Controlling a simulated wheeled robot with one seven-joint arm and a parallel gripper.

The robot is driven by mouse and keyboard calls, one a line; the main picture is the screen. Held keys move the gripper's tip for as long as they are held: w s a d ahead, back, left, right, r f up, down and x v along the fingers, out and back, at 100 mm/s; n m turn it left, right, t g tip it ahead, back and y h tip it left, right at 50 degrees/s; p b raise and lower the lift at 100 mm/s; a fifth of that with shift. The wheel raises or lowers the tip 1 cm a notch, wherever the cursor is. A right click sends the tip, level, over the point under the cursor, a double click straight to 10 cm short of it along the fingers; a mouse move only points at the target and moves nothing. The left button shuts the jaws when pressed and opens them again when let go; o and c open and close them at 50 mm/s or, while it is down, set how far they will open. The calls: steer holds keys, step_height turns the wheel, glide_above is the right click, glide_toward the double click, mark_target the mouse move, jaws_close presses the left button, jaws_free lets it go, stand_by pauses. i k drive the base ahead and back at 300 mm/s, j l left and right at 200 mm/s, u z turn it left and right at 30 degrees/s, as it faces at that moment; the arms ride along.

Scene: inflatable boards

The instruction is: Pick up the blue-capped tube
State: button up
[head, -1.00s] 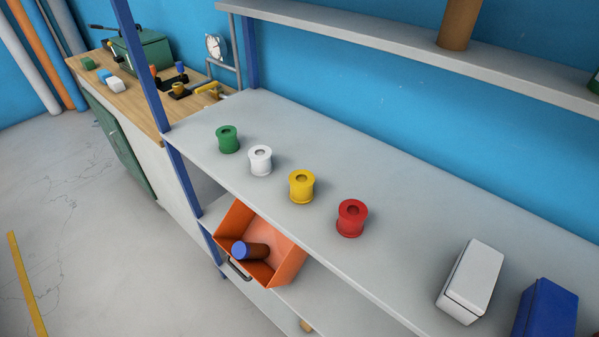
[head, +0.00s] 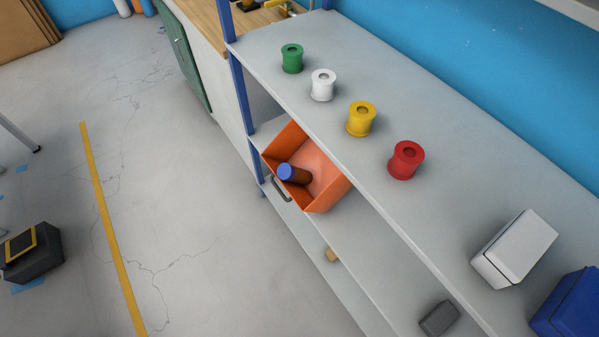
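The blue-capped tube (head: 295,174) is a dark brown cylinder with a blue end. It lies in the open orange bin (head: 323,192), with its blue cap pointing left toward the bin's open front. The bin sits tilted on the shelf below the top one, near the blue post at the left end of the rack. Part of the bin is hidden behind the edge of the top shelf. My gripper is not in view.
The top shelf (head: 440,215) holds green (head: 292,59), white (head: 323,86), yellow (head: 361,119) and red (head: 406,160) spools, a white box (head: 515,248) and a blue box (head: 568,303). A dark block (head: 439,318) lies lower.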

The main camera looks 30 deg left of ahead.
mark_target(286, 171)
steer(key=u, duration=1.15)
steer(key=i+l+u, duration=0.15)
steer(key=i+u, duration=0.3)
steer(key=i, duration=0.15)
